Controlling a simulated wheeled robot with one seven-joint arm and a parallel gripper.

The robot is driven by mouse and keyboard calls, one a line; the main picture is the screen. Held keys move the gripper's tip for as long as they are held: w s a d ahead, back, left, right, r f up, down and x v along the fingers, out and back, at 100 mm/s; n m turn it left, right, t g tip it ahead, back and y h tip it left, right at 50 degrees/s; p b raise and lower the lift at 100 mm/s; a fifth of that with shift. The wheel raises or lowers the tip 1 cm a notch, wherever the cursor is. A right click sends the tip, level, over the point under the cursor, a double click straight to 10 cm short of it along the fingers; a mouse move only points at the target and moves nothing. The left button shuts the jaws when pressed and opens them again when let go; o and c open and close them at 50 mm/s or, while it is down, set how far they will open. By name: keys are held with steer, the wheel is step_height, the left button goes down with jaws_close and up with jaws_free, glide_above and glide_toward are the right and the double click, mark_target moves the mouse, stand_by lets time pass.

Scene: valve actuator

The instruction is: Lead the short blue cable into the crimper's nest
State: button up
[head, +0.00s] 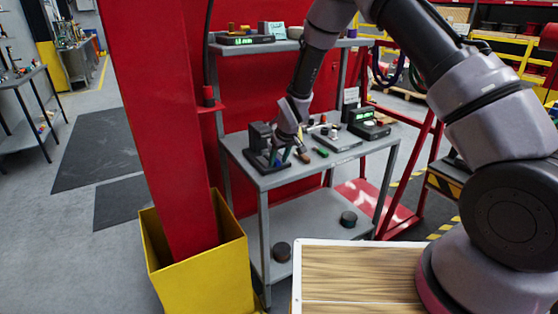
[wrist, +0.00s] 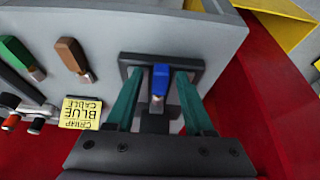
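The short blue cable (wrist: 161,78) shows in the wrist view, with a metal end towards my gripper. It is over or in the dark frame of the black crimper (wrist: 128,62); I cannot tell whether it is seated in the nest. My gripper (wrist: 159,73) has its two teal fingers on either side of the blue cable, with visible gaps. It looks open. In the head view the crimper (head: 261,135) stands at the left of the grey bench top, and my gripper (head: 282,156) is down beside it, hiding the blue cable.
A green cable (wrist: 17,52) and a brown cable (wrist: 72,55) lie on the bench beside the crimper. A yellow card (wrist: 81,112) reads "CRIMP BLUE CABLE". A device with a green display (head: 364,119) stands at the bench's back right. A red post (head: 165,120) rises left of the bench.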

steer(key=shift+s+a, duration=0.1)
steer(key=v, duration=1)
steer(key=shift+r, duration=0.35)
